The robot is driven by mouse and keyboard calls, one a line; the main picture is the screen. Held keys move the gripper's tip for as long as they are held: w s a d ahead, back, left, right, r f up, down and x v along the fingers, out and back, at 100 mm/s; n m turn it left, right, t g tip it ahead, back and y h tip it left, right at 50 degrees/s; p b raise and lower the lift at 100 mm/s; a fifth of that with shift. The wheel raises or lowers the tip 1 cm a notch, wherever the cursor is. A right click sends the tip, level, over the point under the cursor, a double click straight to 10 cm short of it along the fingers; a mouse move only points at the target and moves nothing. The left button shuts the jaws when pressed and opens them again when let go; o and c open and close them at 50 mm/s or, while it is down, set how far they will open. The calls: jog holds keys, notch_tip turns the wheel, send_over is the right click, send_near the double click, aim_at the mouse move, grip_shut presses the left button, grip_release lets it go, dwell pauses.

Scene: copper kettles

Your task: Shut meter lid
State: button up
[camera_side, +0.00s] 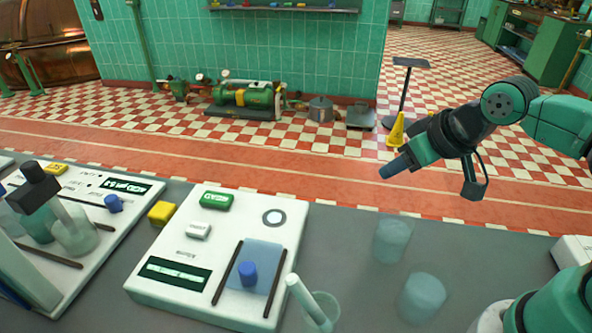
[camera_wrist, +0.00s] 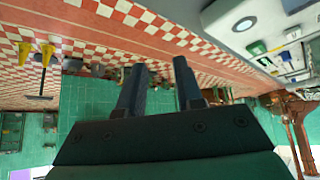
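A white meter (camera_side: 190,292) stands on the grey bench in the side view. Its translucent blue lid panel (camera_side: 262,258) lies between two dark rails, with a blue knob (camera_side: 247,272) on it. It cannot be told clearly how far the panel is open. A second white meter (camera_side: 92,245) stands to the left, partly hidden by glassware, with dark rails and a blue knob (camera_side: 113,203). My gripper (camera_side: 388,171) is in the air, right of and above both meters, touching nothing. In the wrist view its two fingers (camera_wrist: 160,68) are apart with nothing between them.
Glass beakers (camera_side: 391,240) (camera_side: 422,298) stand right of the nearer meter, and a pestle in a glass cup (camera_side: 318,312) is close to its right corner. A yellow block (camera_side: 162,213) sits between the meters. A flask (camera_side: 75,232) stands at the left. Bare bench lies behind the beakers.

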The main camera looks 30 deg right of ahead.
jog(key=shift+w+a+r+n, duration=0.15)
jog(key=shift+w+a+n, duration=0.1)
jog(key=shift+a, duration=0.1)
jog(key=shift+w+a+r+n, duration=0.1)
jog(key=shift+a+r+n, duration=0.05)
jog(key=shift+a+n, duration=0.15)
grip_shut()
jog(key=n+g+y, duration=0.4)
jog(key=n+g, duration=0.3)
jog(key=n, duration=1)
send_over(251, 239)
jog(key=s+a, duration=0.6)
jog(key=x, duration=0.8)
jog(key=shift+a+f, duration=0.15)
jog(key=shift+f, duration=0.15)
jog(key=shift+d, duration=2)
jog(key=w+d, duration=0.7)
